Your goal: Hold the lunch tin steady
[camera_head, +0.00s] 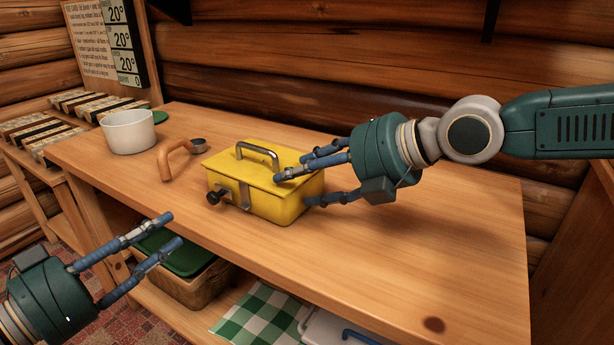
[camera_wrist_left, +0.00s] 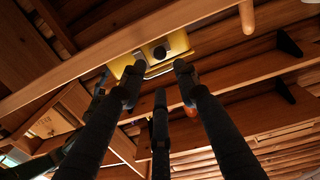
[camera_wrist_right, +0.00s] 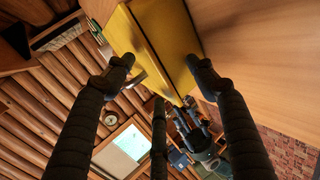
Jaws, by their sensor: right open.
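The yellow lunch tin (camera_head: 264,199) stands closed and upright on the wooden table (camera_head: 408,243). The tin also shows between the fingers in the right wrist view (camera_wrist_right: 160,45). My left gripper (camera_head: 174,229) is open and empty, in front of the table's front edge, lower left of the tin. The left wrist view shows the tin (camera_wrist_left: 172,45) beyond the fingertips.
A white pot (camera_head: 128,132) and a wooden-handled scoop (camera_head: 175,158) stand left of the tin. A basket with a green lid (camera_head: 180,285) and a green checked cloth (camera_head: 262,318) lie on the lower shelf. The table's right part is clear.

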